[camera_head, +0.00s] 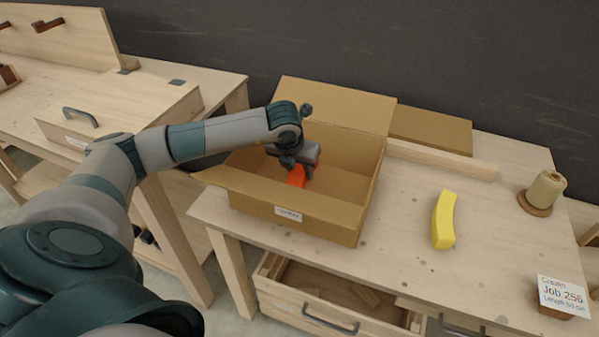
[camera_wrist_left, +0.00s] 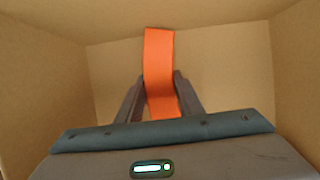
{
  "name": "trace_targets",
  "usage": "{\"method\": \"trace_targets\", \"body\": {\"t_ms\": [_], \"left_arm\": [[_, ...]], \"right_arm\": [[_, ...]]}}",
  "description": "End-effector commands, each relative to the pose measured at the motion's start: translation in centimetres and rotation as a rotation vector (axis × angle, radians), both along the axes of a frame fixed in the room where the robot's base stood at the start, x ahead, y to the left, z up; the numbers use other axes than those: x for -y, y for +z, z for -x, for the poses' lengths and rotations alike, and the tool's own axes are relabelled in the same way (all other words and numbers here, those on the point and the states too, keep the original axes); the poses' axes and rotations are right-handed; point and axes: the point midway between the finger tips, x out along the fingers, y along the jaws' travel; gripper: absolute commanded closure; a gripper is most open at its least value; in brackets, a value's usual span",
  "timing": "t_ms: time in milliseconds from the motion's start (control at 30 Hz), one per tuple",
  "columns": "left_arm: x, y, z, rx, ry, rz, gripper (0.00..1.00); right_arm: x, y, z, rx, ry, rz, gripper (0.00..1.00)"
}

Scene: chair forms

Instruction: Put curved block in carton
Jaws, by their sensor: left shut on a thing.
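The open carton (camera_head: 330,228) stands on the wooden bench with its flaps folded out. My left gripper (camera_head: 297,168) reaches down into the carton and is shut on an orange curved block (camera_head: 296,177). In the left wrist view my left gripper (camera_wrist_left: 161,95) has its two fingers on either side of the orange block (camera_wrist_left: 159,55), with cardboard walls around it. I cannot tell whether the block touches the carton floor. A yellow curved block (camera_head: 443,220) lies on the bench to the right of the carton. My right gripper is not in view.
A spool of twine (camera_head: 546,190) and a job card (camera_head: 562,295) are at the right of the bench (camera_head: 400,250). A wooden strip (camera_head: 445,160) lies behind. An open drawer (camera_head: 325,305) sits below. A wooden case (camera_head: 120,110) is on the left bench.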

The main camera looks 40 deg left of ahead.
Motion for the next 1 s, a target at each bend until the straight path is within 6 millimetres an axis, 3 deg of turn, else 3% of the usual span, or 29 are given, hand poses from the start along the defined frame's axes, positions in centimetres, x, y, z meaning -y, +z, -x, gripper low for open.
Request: {"method": "trace_targets", "body": {"t_ms": [100, 333, 367, 433, 800, 1000], "left_arm": [[0.0, -0.2, 0.0, 0.001, 0.000, 0.001, 0.92], [0.0, -0.2, 0.0, 0.001, 0.000, 0.000, 0.92], [0.0, -0.2, 0.0, 0.000, 0.000, 0.000, 0.62], [0.0, -0.2, 0.0, 0.000, 0.000, 0.000, 0.48], [0.0, -0.1, 0.0, 0.001, 0.000, 0.000, 0.48], [0.1, 1.2, 0.4, 0.004, 0.001, 0.000, 0.48]], "right_arm": [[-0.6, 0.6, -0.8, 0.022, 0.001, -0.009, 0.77], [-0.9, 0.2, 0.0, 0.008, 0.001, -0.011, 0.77], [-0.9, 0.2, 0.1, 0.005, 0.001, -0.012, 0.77], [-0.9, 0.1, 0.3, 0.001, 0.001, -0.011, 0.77], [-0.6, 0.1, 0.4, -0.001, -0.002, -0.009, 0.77], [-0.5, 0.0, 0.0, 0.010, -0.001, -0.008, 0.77]]}}
